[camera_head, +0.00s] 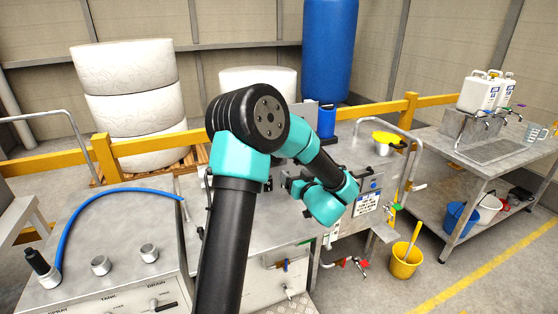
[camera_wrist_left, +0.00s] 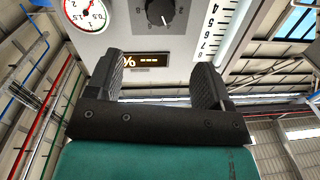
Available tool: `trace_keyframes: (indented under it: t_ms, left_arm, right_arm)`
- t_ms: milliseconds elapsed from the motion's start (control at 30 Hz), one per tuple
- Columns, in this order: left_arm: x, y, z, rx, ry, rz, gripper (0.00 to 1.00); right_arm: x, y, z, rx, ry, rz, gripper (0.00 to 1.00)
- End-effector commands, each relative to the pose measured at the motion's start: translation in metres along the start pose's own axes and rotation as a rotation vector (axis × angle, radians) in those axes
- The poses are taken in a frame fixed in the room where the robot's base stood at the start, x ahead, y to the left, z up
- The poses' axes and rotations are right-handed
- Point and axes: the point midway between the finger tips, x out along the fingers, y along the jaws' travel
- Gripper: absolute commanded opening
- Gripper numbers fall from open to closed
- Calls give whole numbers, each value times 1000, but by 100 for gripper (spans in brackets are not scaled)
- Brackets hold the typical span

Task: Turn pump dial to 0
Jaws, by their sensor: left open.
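In the left wrist view, a black round dial (camera_wrist_left: 160,11) with a white pointer mark and a printed scale around it sits on a pale grey panel (camera_wrist_left: 112,40). I take it to be the pump dial; its top is cut off by the frame edge. A dark display (camera_wrist_left: 143,61) below it shows a % sign and dashes. My left gripper (camera_wrist_left: 163,72) is open and empty, its fingers apart below the dial and not touching it. In the head view my left arm covers much of the machine, and the dial cannot be made out.
A round gauge (camera_wrist_left: 88,12) and a numbered level scale (camera_wrist_left: 214,38) flank the dial. In the head view, a steel bench with a blue hose (camera_head: 95,205) is at left, a yellow bucket (camera_head: 405,260) stands on the floor, and a side table (camera_head: 455,165) is at right.

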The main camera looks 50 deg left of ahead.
Motion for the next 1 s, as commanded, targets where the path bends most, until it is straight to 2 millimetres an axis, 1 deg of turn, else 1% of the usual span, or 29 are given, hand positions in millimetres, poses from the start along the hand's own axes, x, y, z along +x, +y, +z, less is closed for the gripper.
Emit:
trace_keyframes:
  t_ms: [33, 100, 500, 600, 700, 800, 1000]
  left_arm:
    - [10, -1, 0, 0, 0, -4, 74]
    - [22, -1, 0, 0, 0, -3, 74]
    - [89, -1, 1, 1, 0, -2, 74]
    - [103, 0, 1, 0, -1, -1, 74]
    - [114, 0, 0, 1, 0, -1, 74]
    - [119, 0, 0, 1, 0, 0, 74]
    - [121, 0, 0, 1, 0, 1, 74]
  right_arm:
    - [0, 0, 0, 0, 0, 0, 43]
    - [0, 0, 0, 0, 0, 0, 43]
    - [0, 0, 0, 0, 0, 0, 43]
    - [0, 0, 0, 0, 0, 0, 43]
    - [0, 0, 0, 0, 0, 0, 43]
    - [0, 0, 0, 0, 0, 0, 43]
    - [0, 0, 0, 0, 0, 0, 43]
